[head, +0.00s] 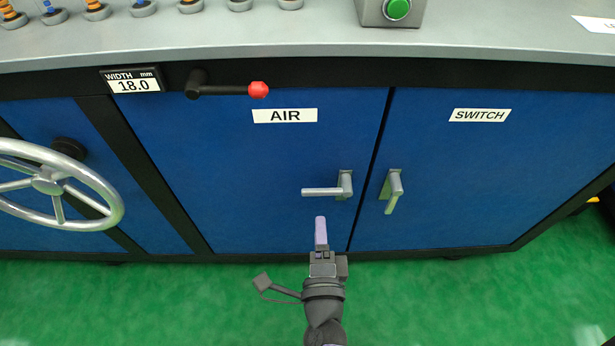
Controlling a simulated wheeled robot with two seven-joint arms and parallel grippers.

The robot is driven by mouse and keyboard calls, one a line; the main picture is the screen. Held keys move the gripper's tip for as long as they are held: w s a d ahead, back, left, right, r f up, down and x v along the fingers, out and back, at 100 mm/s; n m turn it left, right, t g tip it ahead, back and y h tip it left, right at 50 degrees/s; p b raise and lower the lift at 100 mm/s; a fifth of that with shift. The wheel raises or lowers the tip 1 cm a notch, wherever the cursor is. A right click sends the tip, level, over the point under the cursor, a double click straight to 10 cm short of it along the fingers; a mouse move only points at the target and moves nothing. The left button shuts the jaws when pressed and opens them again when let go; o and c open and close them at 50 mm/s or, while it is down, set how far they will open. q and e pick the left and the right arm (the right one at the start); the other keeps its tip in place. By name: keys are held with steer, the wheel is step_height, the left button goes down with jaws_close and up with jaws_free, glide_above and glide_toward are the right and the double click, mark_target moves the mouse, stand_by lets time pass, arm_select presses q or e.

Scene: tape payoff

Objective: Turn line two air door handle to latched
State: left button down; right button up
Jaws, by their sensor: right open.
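The air door is a blue panel (240,165) with a white AIR label (285,115). Its handle (323,191) is a silver lever at the door's right side. The lever lies level, pointing left from its mounting plate. My right gripper (320,222) comes up from the bottom of the head view, just below the lever in the picture, with a visible gap to it. It is open and empty; its fingers show edge-on, with pale purple tips. My left gripper is not in view.
The switch door (470,175), right of the air door, has its handle (393,190) hanging down. A black lever with a red knob (259,90) sticks out above. A silver handwheel (118,205) stands at left. Green floor (170,300) is clear in front.

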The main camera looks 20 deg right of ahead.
mark_target(319, 195)
steer(key=b+x, duration=0.2)
steer(key=x, duration=0.7)
steer(key=shift+b, duration=0.35)
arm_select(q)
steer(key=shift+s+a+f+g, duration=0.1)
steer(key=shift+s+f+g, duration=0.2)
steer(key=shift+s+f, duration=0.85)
arm_select(e)
steer(key=c, duration=0.7)
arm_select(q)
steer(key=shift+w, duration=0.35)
arm_select(e)
jaws_close()
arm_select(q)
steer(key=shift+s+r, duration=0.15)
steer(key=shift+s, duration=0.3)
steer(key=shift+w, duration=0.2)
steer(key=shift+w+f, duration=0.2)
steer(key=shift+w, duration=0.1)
